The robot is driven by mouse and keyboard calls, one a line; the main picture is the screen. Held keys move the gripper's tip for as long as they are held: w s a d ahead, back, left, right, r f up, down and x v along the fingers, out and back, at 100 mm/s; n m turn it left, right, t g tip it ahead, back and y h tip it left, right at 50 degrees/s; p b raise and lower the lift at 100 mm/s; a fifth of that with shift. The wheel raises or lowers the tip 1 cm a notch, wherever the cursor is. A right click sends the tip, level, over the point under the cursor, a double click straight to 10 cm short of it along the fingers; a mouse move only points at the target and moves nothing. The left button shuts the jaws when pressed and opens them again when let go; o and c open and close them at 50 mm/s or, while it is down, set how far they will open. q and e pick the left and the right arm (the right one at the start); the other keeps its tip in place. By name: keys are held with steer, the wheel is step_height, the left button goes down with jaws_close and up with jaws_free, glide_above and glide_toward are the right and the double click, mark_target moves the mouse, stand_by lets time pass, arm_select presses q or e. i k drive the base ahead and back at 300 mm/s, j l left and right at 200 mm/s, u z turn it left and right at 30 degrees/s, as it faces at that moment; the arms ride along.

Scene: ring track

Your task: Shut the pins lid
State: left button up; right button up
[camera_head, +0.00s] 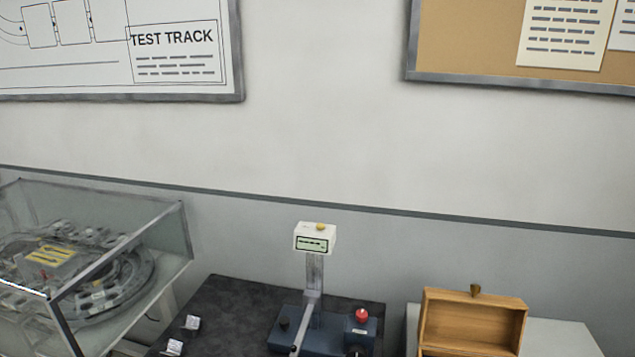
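A wooden box with its lid (472,318) raised stands at the lower right on a light grey surface. The lid has a small brown knob (475,289) on its top edge. The lower part of the box is cut off by the picture's bottom edge, so its contents are hidden. No label for pins is visible. Neither of my grippers shows in the head view.
A dark table (245,300) holds a blue device (335,338) with a display post (314,240) and red button (361,315). Small metallic blocks (192,323) lie at its left. A glass case (170,235) with a ring track stands at the far left.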

mark_target(474, 323)
steer(key=k, duration=0.4)
steer(key=k+u, duration=0.1)
steer(key=u, duration=0.6)
steer(key=k+u, duration=0.15)
steer(key=u, duration=0.2)
steer(key=k+l, duration=0.1)
steer(key=l, duration=0.35)
steer(key=k+l+u, duration=0.1)
steer(key=l, duration=0.35)
steer(key=k+l, duration=0.1)
steer(key=l, duration=0.3)
steer(key=k+l+u, duration=0.1)
steer(key=l, duration=0.35)
